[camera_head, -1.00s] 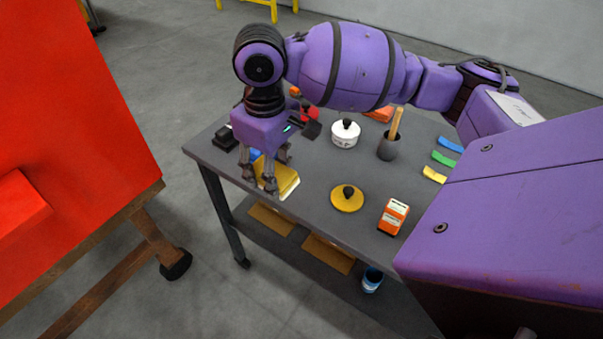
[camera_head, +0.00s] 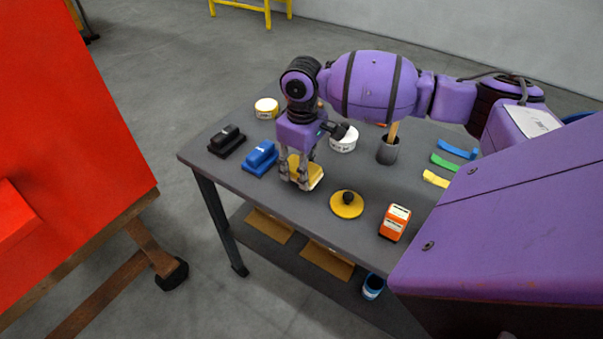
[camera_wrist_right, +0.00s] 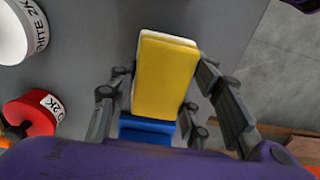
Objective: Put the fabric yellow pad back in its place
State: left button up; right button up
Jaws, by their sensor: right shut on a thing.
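The yellow pad (camera_head: 314,177) is a flat yellow block with a pale layer on one side. My right gripper (camera_head: 294,182) is shut on it, at or just above the table (camera_head: 273,194); I cannot tell whether it touches. In the right wrist view the yellow pad (camera_wrist_right: 166,78) sits between the fingers of my right gripper (camera_wrist_right: 163,95). A blue block (camera_head: 261,158) lies on the table just left of the held pad, with a black block (camera_head: 226,141) further left. My left gripper is not in view.
A yellow lid with a black knob (camera_head: 347,204) and an orange-and-white box (camera_head: 394,222) lie to the right. A white tin (camera_head: 344,141), a dark cup (camera_head: 388,150) and coloured strips (camera_head: 445,161) are behind. A red panel (camera_head: 60,130) stands left of the table.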

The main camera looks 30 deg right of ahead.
jog(key=shift+f, duration=1.15)
jog(key=shift+s+f, duration=0.1)
jog(key=shift+f, duration=0.05)
jog(key=o, duration=1.1)
notch_tip(320, 180, up, 12)
jog(key=shift+r+p, duration=0.15)
jog(key=shift+p, duration=0.15)
